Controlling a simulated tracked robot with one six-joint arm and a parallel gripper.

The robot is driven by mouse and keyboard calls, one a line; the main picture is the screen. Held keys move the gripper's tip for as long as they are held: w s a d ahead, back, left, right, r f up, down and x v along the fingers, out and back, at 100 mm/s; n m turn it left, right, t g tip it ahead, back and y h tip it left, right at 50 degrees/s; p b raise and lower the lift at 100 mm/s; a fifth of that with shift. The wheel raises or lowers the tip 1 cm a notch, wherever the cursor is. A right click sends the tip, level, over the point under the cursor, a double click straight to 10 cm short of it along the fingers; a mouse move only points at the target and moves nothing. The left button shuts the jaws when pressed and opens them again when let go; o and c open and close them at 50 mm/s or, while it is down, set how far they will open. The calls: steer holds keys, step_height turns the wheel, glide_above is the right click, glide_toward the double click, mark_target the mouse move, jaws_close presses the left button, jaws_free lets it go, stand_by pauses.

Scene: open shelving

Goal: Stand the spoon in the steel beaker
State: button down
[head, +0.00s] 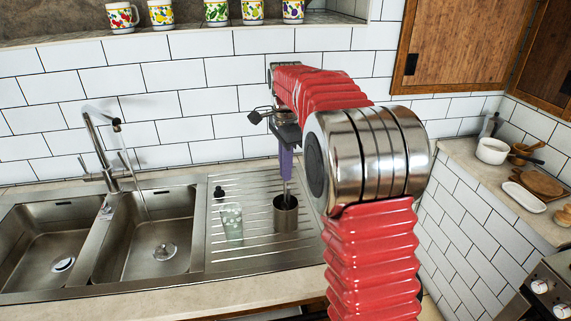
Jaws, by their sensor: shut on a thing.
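The steel beaker (286,217) stands upright on the ribbed steel drainboard, right of the sink basins. My gripper (287,140) is above it, pointing down and shut on the purple handle of the spoon (286,165). The spoon hangs upright, and its thin metal shaft runs down to the beaker's mouth. Its lower end is hidden, and it appears to be inside the beaker's rim. I cannot tell whether it touches the bottom. My red arm hides the area to the right of the beaker.
A clear glass (232,222) stands on the drainboard (255,258) just left of the beaker, with a small dark object (219,193) behind it. A tall tap (100,150) rises behind two sink basins. Several patterned mugs (215,12) line the ledge above. A white pot (492,151) stands on the right counter.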

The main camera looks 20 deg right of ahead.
steer(key=shift+f, duration=1.2)
steer(key=c, duration=1.8)
jaws_free()
step_height(320, 180, up, 14)
steer(key=shift+f, duration=0.15)
steer(key=shift+s, duration=0.15)
